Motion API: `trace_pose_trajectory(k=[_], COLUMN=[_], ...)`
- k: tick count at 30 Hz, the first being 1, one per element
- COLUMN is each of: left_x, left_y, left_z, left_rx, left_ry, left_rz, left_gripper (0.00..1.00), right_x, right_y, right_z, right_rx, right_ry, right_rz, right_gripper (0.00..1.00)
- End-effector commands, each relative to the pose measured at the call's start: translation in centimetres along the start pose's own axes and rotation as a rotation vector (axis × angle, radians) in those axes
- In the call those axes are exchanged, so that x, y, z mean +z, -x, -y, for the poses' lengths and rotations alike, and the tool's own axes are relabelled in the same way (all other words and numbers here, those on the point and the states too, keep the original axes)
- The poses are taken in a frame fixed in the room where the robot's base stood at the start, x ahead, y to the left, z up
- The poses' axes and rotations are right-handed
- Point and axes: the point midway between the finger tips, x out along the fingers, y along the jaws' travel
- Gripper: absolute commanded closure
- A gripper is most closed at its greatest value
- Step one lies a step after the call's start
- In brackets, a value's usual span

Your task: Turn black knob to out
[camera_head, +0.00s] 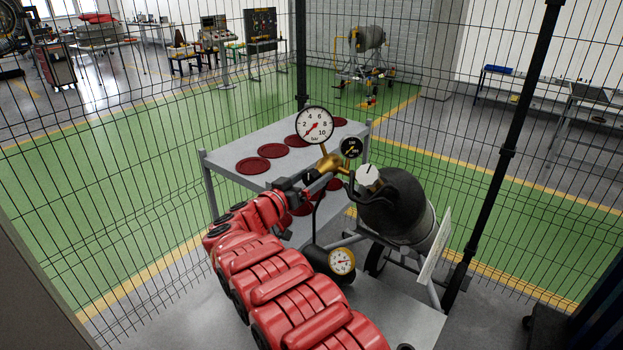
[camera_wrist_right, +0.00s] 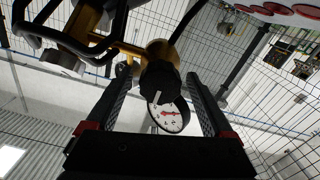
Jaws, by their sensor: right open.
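The black knob (camera_wrist_right: 160,80) is a dark round knob with a white pointer line, on a brass valve body (camera_wrist_right: 158,52). In the head view the knob (camera_head: 309,174) is small and partly covered by my gripper. My right gripper (camera_head: 308,187) is open at the brass fitting (camera_head: 328,163). In the right wrist view the two fingers of my right gripper (camera_wrist_right: 160,92) stand on either side of the knob; I cannot tell whether they touch it. The "out" marking cannot be made out. My left gripper is not in view.
A large white gauge (camera_head: 314,125), a small black dial (camera_head: 351,147) and a white-topped knob (camera_head: 369,176) sit close by. A dark cylinder (camera_head: 393,212) stands right of the fitting. A grey table (camera_head: 222,160) with dark red discs is behind. A wire fence surrounds the area.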

Motion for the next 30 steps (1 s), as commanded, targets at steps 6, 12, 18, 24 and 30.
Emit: trace_pose_trajectory(k=[6,12,18,24,30], left_x=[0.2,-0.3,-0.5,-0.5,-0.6], left_y=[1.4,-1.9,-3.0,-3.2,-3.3], left_z=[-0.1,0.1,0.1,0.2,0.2], left_rx=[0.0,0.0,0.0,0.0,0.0], left_ry=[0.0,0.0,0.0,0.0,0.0], left_rz=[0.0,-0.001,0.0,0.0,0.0], left_gripper=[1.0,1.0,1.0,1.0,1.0], right_x=[0.3,-0.7,-0.2,0.0,0.1], right_y=[2.6,8.0,13.1,16.3,17.3], right_z=[0.2,0.0,0.1,0.1,0.1], right_rx=[-0.002,-0.005,-0.006,-0.004,-0.002], right_ry=[0.002,0.003,0.001,0.002,0.001], right_rz=[-0.002,-0.002,-0.001,-0.001,0.001], right_gripper=[0.14,0.14,0.14,0.14,0.14])
